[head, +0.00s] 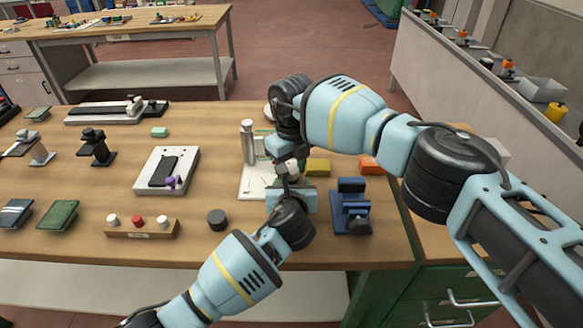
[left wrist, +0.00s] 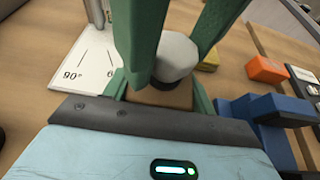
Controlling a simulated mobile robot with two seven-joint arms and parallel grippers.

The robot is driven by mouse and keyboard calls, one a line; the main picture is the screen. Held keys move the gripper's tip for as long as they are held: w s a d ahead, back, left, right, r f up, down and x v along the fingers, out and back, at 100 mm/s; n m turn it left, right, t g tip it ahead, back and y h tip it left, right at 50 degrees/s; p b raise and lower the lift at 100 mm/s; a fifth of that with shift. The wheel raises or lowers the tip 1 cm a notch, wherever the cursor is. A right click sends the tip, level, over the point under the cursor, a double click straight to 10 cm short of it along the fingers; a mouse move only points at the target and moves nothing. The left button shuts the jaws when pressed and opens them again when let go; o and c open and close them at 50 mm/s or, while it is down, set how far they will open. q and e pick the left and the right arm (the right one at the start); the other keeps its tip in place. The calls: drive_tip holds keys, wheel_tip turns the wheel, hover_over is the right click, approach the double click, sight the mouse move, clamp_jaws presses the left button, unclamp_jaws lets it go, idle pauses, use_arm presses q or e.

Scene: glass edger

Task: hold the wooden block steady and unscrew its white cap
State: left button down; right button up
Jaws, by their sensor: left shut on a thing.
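The wooden block (left wrist: 158,97) shows in the left wrist view between the green fingers of my left gripper (left wrist: 155,92), which is shut on it. The white cap (left wrist: 176,57) sits on top of the block. The green fingers of my right gripper (left wrist: 178,40) come down from above on either side of the cap. I cannot tell whether both fingers press on it. In the head view my left gripper (head: 291,190) is just below my right gripper (head: 288,155), and the block is mostly hidden between them.
A white angle sheet (head: 255,180) and a metal cylinder (head: 247,140) are left of the grippers. A blue fixture (head: 351,208) is close on the right, with yellow (head: 318,168) and orange (head: 371,165) blocks behind. A dark puck (head: 217,219) and a capped wooden rack (head: 140,229) lie left.

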drive_tip(key=shift+o, duration=0.7)
drive_tip(key=shift+r, duration=2.25)
drive_tip(key=shift+c, duration=0.4)
drive_tip(key=m, duration=0.3)
drive_tip(key=shift+r, duration=0.35)
drive_tip(key=m, duration=0.2)
drive_tip(key=r+m, duration=0.1)
drive_tip(key=m, duration=0.4)
drive_tip(key=r+m, duration=0.1)
drive_tip(key=m, duration=0.1)
drive_tip(key=shift+m, duration=0.3)
drive_tip(key=m, duration=0.4)
drive_tip(key=shift+r, duration=0.4)
